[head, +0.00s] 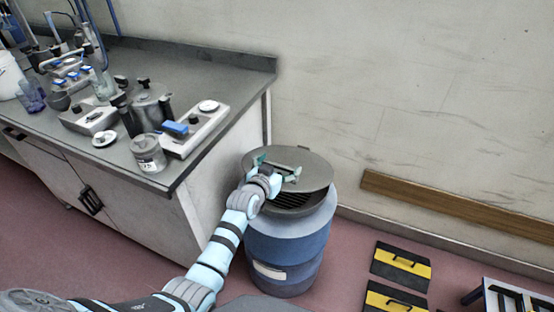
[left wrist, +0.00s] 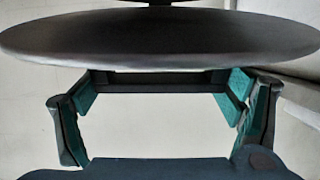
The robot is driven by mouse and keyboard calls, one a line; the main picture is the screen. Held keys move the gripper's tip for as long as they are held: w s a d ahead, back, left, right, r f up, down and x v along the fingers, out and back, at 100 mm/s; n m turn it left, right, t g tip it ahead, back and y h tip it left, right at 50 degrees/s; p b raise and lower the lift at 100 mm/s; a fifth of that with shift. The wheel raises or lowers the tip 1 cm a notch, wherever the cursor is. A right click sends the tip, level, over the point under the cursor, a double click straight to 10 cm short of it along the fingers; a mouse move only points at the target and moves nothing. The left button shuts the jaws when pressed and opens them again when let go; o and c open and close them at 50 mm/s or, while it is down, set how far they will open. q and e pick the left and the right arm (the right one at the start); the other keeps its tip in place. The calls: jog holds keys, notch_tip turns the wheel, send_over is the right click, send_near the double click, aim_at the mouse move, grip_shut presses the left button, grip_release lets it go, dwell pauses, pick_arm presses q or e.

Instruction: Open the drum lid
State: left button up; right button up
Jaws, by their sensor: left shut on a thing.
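The blue drum (head: 290,241) stands on the floor at the right end of the bench. Its round grey lid (head: 315,170) sits raised and tilted over the top, with a dark slatted opening (head: 293,199) showing under its near edge. My left gripper (head: 277,168) reaches over the lid with its teal-padded fingers spread wide, shut on the lid handle (head: 288,164). In the left wrist view the lid (left wrist: 160,38) spans the top, and a dark bar lies between the fingers (left wrist: 155,105). The arm hides part of the drum rim. My right gripper is not in view.
The lab bench (head: 185,72) with jars and instruments is close on the left of the drum. The wall with a wooden rail (head: 450,205) is behind. Black-and-yellow cases (head: 401,265) lie on the floor at right.

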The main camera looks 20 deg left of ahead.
pick_arm(q)
jog(key=w+r+p, duration=0.1)
jog(key=w+r+g+p, duration=0.1)
jog(key=r, duration=0.1)
jog(key=r+g+p, duration=0.1)
jog(key=r+p, duration=0.1)
jog(key=shift+w+d, duration=0.1)
jog(key=shift+w, duration=0.3)
jog(key=shift+w+r+p, duration=0.35)
jog(key=shift+w+r, duration=0.65)
jog(key=shift+w, duration=0.05)
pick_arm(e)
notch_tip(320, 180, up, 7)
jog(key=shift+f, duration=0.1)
pick_arm(q)
jog(key=o, duration=1.5)
jog(key=shift+o, duration=0.2)
jog(key=shift+f, duration=0.1)
jog(key=d+v, duration=0.1)
jog(key=v, duration=1.1)
jog(key=shift+a, duration=0.35)
